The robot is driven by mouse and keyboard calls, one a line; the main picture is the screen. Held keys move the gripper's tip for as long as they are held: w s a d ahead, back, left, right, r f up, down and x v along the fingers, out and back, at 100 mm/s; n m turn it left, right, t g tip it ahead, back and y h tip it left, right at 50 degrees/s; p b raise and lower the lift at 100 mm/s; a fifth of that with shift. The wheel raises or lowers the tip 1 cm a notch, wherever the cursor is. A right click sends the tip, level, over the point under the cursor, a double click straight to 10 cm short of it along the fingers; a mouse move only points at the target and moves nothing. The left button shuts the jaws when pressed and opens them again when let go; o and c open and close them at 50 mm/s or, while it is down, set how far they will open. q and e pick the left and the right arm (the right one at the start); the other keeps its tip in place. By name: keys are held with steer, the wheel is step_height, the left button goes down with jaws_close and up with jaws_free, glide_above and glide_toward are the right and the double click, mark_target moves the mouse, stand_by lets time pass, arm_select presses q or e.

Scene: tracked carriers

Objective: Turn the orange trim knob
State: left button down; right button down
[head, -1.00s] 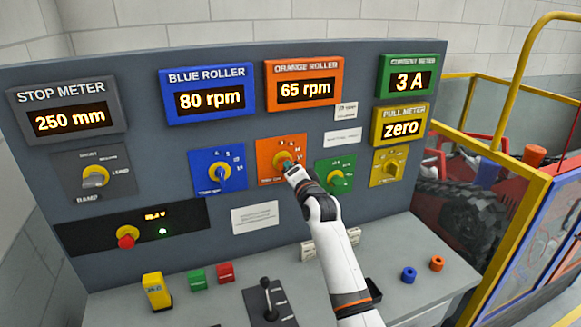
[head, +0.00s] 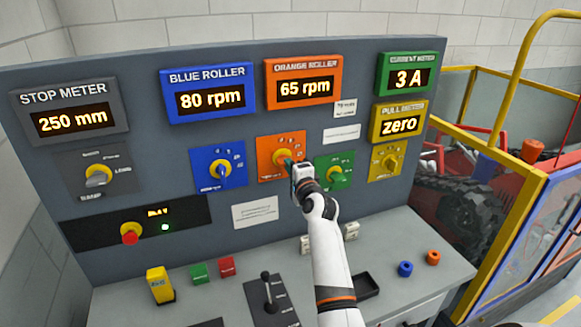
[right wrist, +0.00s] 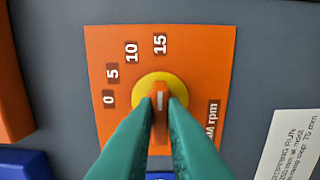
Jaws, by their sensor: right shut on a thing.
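The orange trim knob sits on an orange plate (head: 268,148) in the middle of the grey panel, below the orange roller meter (head: 304,82) that reads 65 rpm. In the right wrist view the knob (right wrist: 160,92) has a yellow round base and an orange grip with a white mark pointing up, near the 15. The plate (right wrist: 205,60) shows 0, 5, 10 and 15. My right gripper (head: 290,168) is at the knob, its green fingers (right wrist: 160,103) shut on the orange grip. My left gripper is not in view.
A blue knob plate (head: 208,155) is to the left and a green one (head: 347,163) close on the right, partly behind my right gripper. A lever (head: 266,278) and coloured blocks stand on the shelf below.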

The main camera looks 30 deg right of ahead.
steer(key=c, duration=1.5)
jaws_free()
steer(key=shift+d, duration=0.1)
steer(key=shift+s, duration=0.1)
steer(key=b+v, duration=0.2)
steer(key=v, duration=1)
steer(key=shift+b, duration=0.4)
